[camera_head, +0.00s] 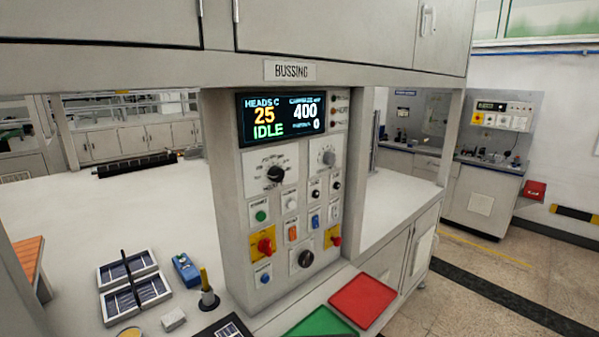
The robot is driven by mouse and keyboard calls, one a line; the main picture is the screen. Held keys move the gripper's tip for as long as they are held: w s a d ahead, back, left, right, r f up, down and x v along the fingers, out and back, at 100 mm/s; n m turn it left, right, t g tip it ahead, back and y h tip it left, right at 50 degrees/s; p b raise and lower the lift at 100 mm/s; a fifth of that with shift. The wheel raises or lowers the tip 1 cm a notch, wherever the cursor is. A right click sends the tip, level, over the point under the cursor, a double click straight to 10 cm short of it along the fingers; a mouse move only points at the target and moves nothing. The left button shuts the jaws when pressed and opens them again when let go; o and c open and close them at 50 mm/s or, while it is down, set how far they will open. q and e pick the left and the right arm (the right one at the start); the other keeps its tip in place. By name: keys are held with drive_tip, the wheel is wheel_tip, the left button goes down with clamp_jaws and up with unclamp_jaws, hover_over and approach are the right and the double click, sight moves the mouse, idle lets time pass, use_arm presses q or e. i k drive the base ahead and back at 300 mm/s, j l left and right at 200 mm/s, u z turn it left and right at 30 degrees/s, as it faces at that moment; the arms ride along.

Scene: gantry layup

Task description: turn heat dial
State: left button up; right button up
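The control panel (290,215) stands upright under the BUSSING sign. At its upper left is a large black rotary dial (274,174) with markings around it. To its right is a smaller grey dial (328,158). The dial labels are too small to read, so I cannot tell which one is the heat dial. Neither of my grippers is in view, and nothing touches the dials.
Red switches (265,246) on yellow plates, several buttons and a lower black knob (305,259) share the panel. Below are a red tray (362,300) and a green tray (320,323). Solar cell holders (134,282) and a blue device (186,269) lie left.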

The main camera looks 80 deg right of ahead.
sight(276, 173)
drive_tip(key=z, duration=2.35)
